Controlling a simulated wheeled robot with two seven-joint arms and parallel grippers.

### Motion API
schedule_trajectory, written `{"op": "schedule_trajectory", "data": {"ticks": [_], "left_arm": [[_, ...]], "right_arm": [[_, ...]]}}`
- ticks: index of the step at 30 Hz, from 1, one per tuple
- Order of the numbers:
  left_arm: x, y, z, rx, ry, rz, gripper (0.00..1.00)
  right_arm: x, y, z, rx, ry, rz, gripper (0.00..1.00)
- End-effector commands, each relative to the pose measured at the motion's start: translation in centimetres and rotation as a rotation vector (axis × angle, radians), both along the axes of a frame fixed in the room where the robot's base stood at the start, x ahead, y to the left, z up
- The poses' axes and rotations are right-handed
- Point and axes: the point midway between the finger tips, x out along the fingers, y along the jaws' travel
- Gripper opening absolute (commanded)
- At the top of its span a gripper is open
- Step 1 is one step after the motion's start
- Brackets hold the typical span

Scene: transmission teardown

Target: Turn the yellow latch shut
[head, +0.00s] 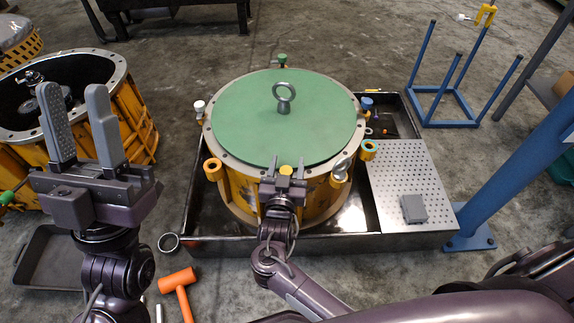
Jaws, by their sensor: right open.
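The yellow drum-shaped housing (240,190) stands in the middle with a flat green lid (245,115) that has a ring bolt (284,98) on top. A small yellow latch piece (285,170) shows at the housing's front rim. My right gripper (285,180) is open in front of it, with the yellow piece showing between its fingertips; I cannot tell whether they touch. My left gripper (72,110) is open and empty, pointing up at the left, away from the housing.
The housing stands in a black tray (330,243) with a perforated plate (408,178) at its right. A second yellow housing (128,115) is behind my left gripper. An orange mallet (178,281) and a ring (169,242) lie on the floor. A blue post (515,170) stands at right.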

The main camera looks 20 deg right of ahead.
Motion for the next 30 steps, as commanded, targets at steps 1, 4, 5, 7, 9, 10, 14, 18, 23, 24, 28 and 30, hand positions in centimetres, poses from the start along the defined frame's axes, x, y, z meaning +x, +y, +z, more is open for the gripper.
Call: {"op": "schedule_trajectory", "data": {"ticks": [1,4,5,7,9,10,14,18,23,24,28,30], "left_arm": [[0.0,0.0,0.0,0.0,0.0,0.0,0.36],[0.0,0.0,0.0,0.0,0.0,0.0,0.36],[0.0,0.0,0.0,0.0,0.0,0.0,0.36],[0.0,0.0,0.0,0.0,0.001,0.0,0.36],[0.0,0.0,0.0,0.0,0.001,0.0,0.36],[0.0,0.0,0.0,0.0,0.001,0.0,0.36],[0.0,0.0,0.0,0.001,0.001,0.001,0.36],[0.1,0.0,0.0,0.002,0.003,0.001,0.36],[1.4,-0.6,-1.1,0.034,0.09,0.001,0.36],[1.9,-0.8,-1.6,0.049,0.125,0.001,0.36],[4.0,-1.7,-4.0,0.11,0.277,0.002,0.36],[5.3,-2.3,-5.9,0.154,0.386,0.001,0.36]], "right_arm": [[0.0,0.0,0.0,0.0,0.0,0.0,0.52],[0.0,0.0,0.0,0.0,0.0,0.0,0.51],[0.0,0.0,0.0,0.0,0.0,0.0,0.47],[0.0,0.0,0.0,0.0,0.0,0.0,0.38],[0.0,0.0,0.0,0.0,0.0,0.0,0.29],[0.0,0.0,0.0,0.0,0.0,0.0,0.25],[0.0,0.0,0.0,0.0,0.0,0.0,0.08],[0.0,0.0,0.0,0.0,0.0,0.002,0.08],[0.0,0.0,0.1,0.0,0.0,0.017,0.08],[0.0,0.0,0.1,0.0,0.0,0.025,0.08],[0.0,0.0,0.2,-0.001,0.0,0.058,0.08],[0.0,0.1,0.2,-0.002,0.001,0.082,0.08]]}}
